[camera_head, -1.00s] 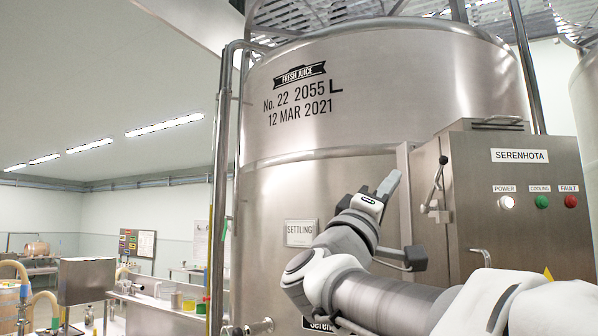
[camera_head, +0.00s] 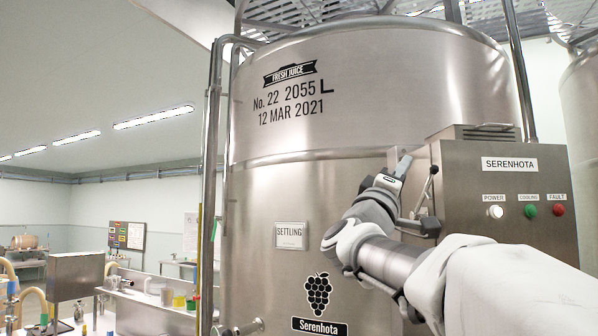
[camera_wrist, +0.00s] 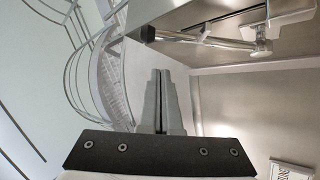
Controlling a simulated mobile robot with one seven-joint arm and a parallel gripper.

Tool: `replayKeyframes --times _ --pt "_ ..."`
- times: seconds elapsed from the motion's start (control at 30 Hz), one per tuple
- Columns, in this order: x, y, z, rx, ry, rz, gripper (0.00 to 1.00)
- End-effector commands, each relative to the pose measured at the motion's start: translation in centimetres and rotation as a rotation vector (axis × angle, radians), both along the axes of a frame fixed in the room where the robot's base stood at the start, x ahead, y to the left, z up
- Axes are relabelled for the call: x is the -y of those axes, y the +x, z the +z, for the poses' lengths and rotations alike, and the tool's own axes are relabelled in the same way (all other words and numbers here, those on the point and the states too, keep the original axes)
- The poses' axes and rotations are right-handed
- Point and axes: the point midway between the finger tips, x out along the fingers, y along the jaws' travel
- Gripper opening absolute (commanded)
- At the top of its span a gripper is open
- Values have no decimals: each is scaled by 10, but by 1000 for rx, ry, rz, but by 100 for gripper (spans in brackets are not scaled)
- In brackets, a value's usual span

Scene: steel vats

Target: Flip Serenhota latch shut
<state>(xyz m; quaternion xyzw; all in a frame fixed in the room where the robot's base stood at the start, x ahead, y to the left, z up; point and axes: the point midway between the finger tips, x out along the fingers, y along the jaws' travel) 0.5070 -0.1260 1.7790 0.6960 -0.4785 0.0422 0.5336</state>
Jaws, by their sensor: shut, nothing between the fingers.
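The Serenhota box (camera_head: 508,205) is a steel cabinet with a SERENHOTA label on the front of the vat. Its latch (camera_head: 427,190) is a thin metal lever with a dark knob, standing up and tilted slightly right at the box's left edge. In the wrist view the latch (camera_wrist: 205,39) crosses the upper right, its black tip towards the middle. My gripper (camera_head: 404,161) is shut and empty, just left of the latch knob and slightly higher in the head view. In the wrist view my gripper (camera_wrist: 160,73) points up the picture, apart from the lever. My forearm hides the box's lower part.
The large steel vat (camera_head: 300,190) stands behind my arm, with a SETTLING sign (camera_head: 291,236) on it. A vertical pipe (camera_head: 210,180) runs at its left. White, green and red lamps (camera_head: 529,211) sit on the box front. A bench with containers (camera_head: 150,305) is far left.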

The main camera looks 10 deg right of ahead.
Motion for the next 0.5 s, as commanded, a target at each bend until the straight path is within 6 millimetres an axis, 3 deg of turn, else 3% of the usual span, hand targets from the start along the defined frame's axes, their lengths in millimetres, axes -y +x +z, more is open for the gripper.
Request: replayKeyframes --times 0.2,0.5 --pt "13 -16 -17 -2 1 1 0" --pt "16 -20 -22 0 1 3 0"
